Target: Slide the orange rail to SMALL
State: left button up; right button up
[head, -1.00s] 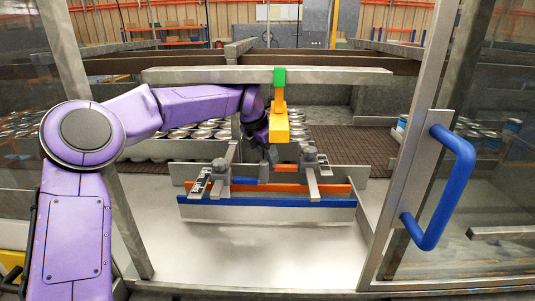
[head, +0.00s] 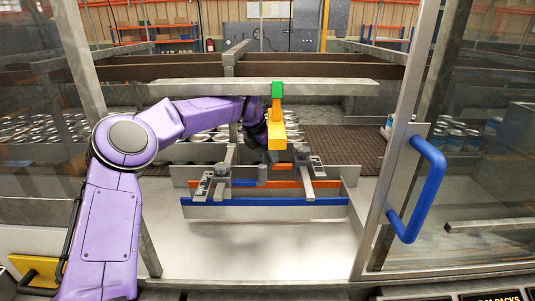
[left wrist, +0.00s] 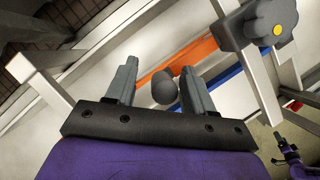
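The orange rail (head: 320,184) runs across the conveyor behind the blue rail (head: 265,202). In the left wrist view the orange rail (left wrist: 198,50) passes diagonally behind the fingers, beside the blue rail (left wrist: 226,80). Grey clamps with dark knobs (head: 222,168) and marked plates (head: 202,187) cross the rails at left and right; I cannot read the marks. My left gripper (left wrist: 158,64) is open. A round grey knob (left wrist: 164,88) shows between its fingers, and no grip is visible. In the head view a yellow block partly hides this gripper. A small purple arm (left wrist: 288,150), likely my right, shows in the left wrist view.
A yellow block (head: 277,137) hangs from a grey crossbar (head: 330,88) above the rails. An open glass door with a blue handle (head: 430,190) stands at right. Cans (head: 195,148) fill the belt behind. The metal floor in front (head: 265,240) is clear.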

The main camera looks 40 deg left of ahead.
pick_arm(q)
jog(key=b+v, duration=0.2)
jog(key=v, duration=0.8)
jog(key=shift+r, duration=0.25)
jog(key=shift+s, duration=0.1)
